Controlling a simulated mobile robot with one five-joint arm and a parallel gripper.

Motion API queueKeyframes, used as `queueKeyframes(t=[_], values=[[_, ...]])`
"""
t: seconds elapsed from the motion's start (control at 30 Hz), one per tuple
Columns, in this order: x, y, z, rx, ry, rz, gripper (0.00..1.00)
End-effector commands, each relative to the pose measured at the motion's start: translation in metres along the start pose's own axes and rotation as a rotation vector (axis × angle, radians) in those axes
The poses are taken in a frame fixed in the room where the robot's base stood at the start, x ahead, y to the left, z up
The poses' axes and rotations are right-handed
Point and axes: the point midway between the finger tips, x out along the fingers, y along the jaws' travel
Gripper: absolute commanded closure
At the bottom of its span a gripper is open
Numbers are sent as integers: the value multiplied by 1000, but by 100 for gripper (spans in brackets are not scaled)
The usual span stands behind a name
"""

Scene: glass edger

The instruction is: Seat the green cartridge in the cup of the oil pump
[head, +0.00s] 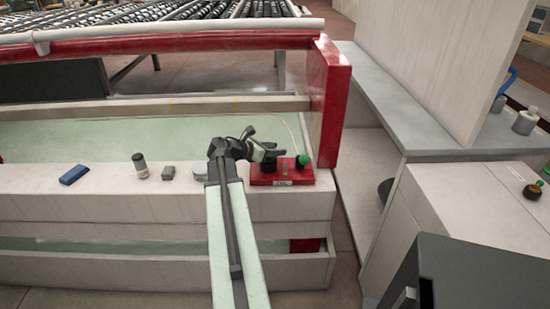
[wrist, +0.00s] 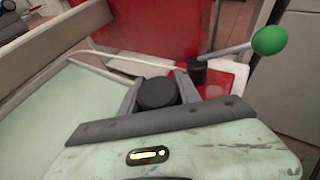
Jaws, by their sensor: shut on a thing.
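The oil pump is a red block (head: 285,177) with a white label on the white ledge. A lever with a green knob (head: 304,159) stands at its right end; the knob is large in the wrist view (wrist: 270,40). My gripper (head: 272,153) is over the left part of the pump. In the wrist view its fingers are shut on a dark round-topped cylinder (wrist: 158,92). No green shows on this cylinder, so I cannot tell whether it is the cartridge. The cup is not clearly visible, and whether the cylinder touches the pump is unclear.
A blue block (head: 74,175), a small dark-topped bottle (head: 140,166) and a grey block (head: 168,173) stand left on the ledge. A red post (head: 329,104) rises close behind the pump. A dark object with a green top (head: 534,190) sits on the right cabinet.

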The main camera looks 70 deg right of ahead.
Motion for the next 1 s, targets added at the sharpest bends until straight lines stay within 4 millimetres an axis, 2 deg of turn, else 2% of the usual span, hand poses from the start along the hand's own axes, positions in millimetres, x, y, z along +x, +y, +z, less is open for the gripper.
queueKeyframes(t=[0.3,0.33,0.4,0.77,0.87,1.0], values=[[2,0,-3,0,0,-1,100],[2,0,-3,0,0,-1,58],[1,0,-2,0,0,-1,39],[0,-1,3,0,0,-1,39],[-15,-1,4,0,0,0,39],[-51,-2,6,-2,0,2,39]])
